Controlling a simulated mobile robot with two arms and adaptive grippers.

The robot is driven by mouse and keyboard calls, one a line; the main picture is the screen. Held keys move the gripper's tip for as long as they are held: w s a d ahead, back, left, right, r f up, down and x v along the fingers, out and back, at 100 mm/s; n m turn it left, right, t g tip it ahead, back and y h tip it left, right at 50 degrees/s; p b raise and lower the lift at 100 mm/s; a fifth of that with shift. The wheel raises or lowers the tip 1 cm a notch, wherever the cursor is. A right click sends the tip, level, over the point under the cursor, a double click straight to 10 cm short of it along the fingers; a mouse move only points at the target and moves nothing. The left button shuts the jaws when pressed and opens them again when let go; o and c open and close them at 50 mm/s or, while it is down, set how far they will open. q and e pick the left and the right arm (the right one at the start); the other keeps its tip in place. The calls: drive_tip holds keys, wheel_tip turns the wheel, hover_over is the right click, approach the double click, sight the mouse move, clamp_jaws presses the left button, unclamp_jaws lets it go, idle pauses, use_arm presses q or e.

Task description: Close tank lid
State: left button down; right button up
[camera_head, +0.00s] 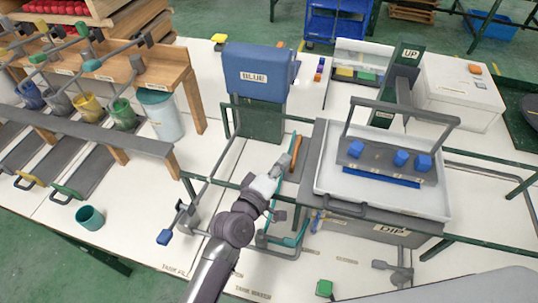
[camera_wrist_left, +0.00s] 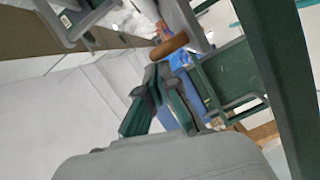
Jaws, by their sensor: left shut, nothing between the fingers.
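The dip tank (camera_head: 388,230), a grey box marked DIP, stands right of centre in the head view. A grey panel (camera_head: 312,150) at its left side, which looks like the tank lid, stands steeply tilted and carries a brown rod-like handle (camera_head: 296,153). My left gripper (camera_head: 283,162) is shut and empty, just left of and below this handle; contact cannot be told. In the left wrist view the handle (camera_wrist_left: 169,46) lies beyond my left gripper (camera_wrist_left: 157,75). My right gripper is not in view.
A white tray (camera_head: 325,183) with a tall-handled rack (camera_head: 405,172) of blue blocks sits over the tank. A blue tank marked BLUE (camera_head: 256,73) stands behind my gripper. Green rails (camera_head: 228,183) and a grey lever (camera_head: 184,218) flank my arm. A teal cup (camera_head: 90,217) stands left.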

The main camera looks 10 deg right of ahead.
use_arm(q)
drive_tip(key=shift+s+d, duration=0.4)
drive_tip(key=shift+d, duration=0.45)
drive_tip(key=shift+s+d, duration=0.15)
drive_tip(key=shift+d, duration=0.2)
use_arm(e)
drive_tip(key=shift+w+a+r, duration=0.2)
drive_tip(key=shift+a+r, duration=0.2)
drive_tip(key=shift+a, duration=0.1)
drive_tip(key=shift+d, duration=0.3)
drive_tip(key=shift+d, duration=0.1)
